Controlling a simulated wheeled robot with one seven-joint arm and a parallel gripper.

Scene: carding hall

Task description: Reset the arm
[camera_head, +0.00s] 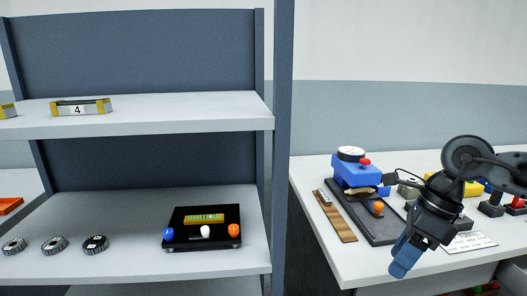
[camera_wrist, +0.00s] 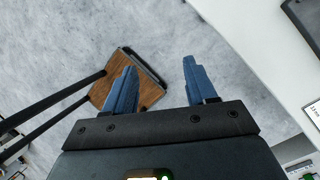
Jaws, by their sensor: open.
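My gripper (camera_head: 405,260) hangs at the right in the head view, its blue fingers pointing down in front of the white table's front edge. In the wrist view the two blue fingers of my gripper (camera_wrist: 160,72) stand apart with nothing between them. Grey floor (camera_wrist: 225,65) shows below them. My arm reaches in from the right edge of the head view and hides part of the table.
The white table (camera_head: 375,268) holds a blue device (camera_head: 352,172), a black tray (camera_head: 352,212) and a wooden strip (camera_head: 335,218). A shelf (camera_head: 150,122) stands left, with a black panel (camera_head: 202,228) on its lower board. A wooden-topped object (camera_wrist: 105,92) lies below my gripper.

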